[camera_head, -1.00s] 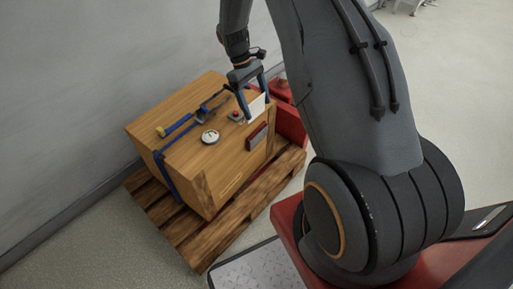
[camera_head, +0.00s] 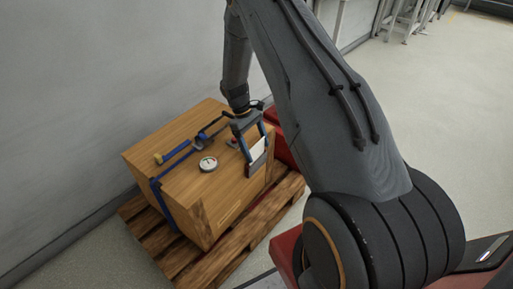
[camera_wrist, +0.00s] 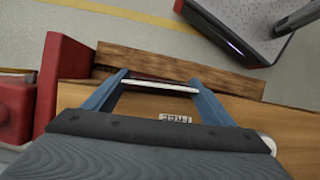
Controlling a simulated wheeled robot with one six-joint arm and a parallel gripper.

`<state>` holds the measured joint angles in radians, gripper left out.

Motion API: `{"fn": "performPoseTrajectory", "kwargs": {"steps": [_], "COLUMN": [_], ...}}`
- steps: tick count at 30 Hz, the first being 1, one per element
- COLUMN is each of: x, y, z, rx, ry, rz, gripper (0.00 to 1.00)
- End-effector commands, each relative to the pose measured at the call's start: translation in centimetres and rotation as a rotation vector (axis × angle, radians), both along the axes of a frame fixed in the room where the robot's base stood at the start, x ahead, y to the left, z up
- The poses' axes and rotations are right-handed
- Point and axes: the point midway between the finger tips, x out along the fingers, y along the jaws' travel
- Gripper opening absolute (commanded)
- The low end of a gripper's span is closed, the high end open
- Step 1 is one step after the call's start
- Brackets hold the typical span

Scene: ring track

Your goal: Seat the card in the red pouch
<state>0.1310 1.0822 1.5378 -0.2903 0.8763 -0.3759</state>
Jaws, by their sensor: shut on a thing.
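The white card (camera_head: 258,149) is held between the blue fingers of my gripper (camera_head: 257,152). It hangs at the edge of the wooden crate, by the side that carries the red pouch (camera_head: 256,166). In the wrist view the card (camera_wrist: 155,86) shows as a thin white strip, edge on, spanning the fingertips. A dark red strip of the pouch (camera_wrist: 150,79) shows just beyond it. The card overlaps the pouch in the head view; I cannot tell whether its lower edge is inside the mouth.
The wooden crate (camera_head: 210,212) stands on a pallet (camera_head: 155,240) against the grey wall. Red bins (camera_head: 284,152) stand behind the gripper. Open floor lies at the right.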

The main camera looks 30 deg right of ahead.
Motion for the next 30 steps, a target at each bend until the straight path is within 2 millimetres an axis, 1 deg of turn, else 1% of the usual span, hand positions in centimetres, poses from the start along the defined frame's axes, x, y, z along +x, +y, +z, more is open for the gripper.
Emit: {"fn": "performPoseTrajectory", "kwargs": {"steps": [7, 19, 23, 24, 26, 27, 30], "x": [0.0, 0.1, 0.2, 0.2, 0.3, 0.3, 0.3], "y": [0.0, 0.0, 0.2, 0.2, 0.3, 0.3, 0.5], "z": [0.0, -1.2, -1.3, -1.3, -1.3, -1.4, -1.4], "rx": [0.0, 0.0, 0.001, 0.001, 0.002, 0.002, 0.002], "ry": [-0.001, -0.003, -0.005, -0.006, -0.007, -0.007, -0.007], "rz": [0.0, -0.001, 0.001, 0.001, 0.001, 0.002, 0.003], "gripper": [0.57, 0.57, 0.57, 0.84, 0.94, 0.96, 0.96]}}
